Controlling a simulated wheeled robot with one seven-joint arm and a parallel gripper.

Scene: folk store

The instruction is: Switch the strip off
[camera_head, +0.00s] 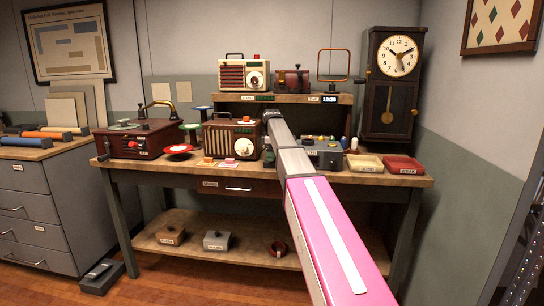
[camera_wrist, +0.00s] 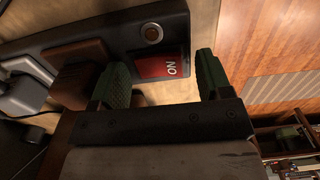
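The power strip (camera_wrist: 118,32) is dark, with plugs in it, and fills the upper left of the wrist view. Its red rocker switch (camera_wrist: 153,68) carries the word ON and sits near the strip's end, beside a round metal-rimmed button (camera_wrist: 152,33). My gripper (camera_wrist: 161,60) is open and empty, with one green-padded finger on each side of the switch in the picture. I cannot tell whether a finger touches the strip. In the head view my gripper (camera_head: 271,115) is at the back of the workbench, and I cannot make out the strip there.
A brown plug (camera_wrist: 82,75) and grey plugs (camera_wrist: 22,95) sit in the strip. A wooden radio (camera_head: 230,138) stands close to the left of my gripper; a grey device (camera_head: 325,155) stands to the right. A shelf (camera_head: 310,98) with a cream radio (camera_head: 243,77) is above.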

